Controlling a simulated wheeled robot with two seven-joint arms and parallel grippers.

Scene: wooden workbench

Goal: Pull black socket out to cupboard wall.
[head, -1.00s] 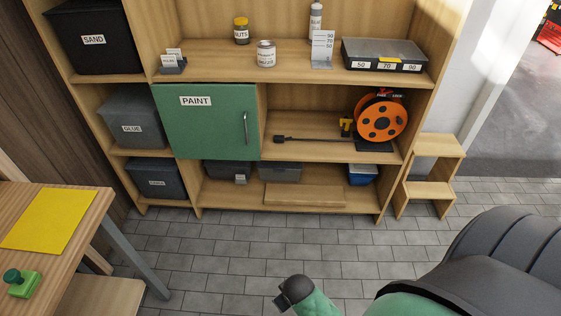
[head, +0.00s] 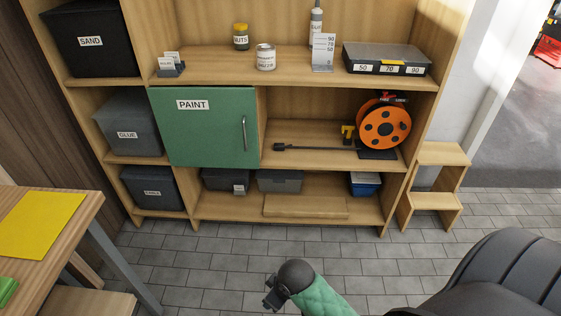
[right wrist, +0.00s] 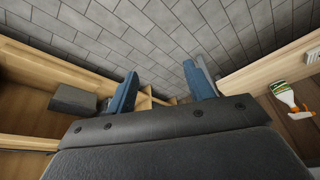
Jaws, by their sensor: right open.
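The black socket (head: 279,147) lies at the left end of a dark cable on the middle shelf, right of the green PAINT door. The cable runs right along the shelf to an orange reel (head: 384,128) on a dark base. The cupboard wall (head: 262,125) beside the door stands a little left of the socket. My right gripper (right wrist: 160,88) shows in the right wrist view with its two blue fingers wide apart and nothing between them. It is far from the socket. One green-and-black arm of mine is low in the head view, over the floor. My left gripper is not seen.
A yellow clamp-like thing (head: 348,132) stands between cable and reel. A workbench with a yellow sheet (head: 40,224) is at the left, a wooden step stool (head: 434,190) at the right. Tiled floor (head: 220,262) before the cupboard is clear.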

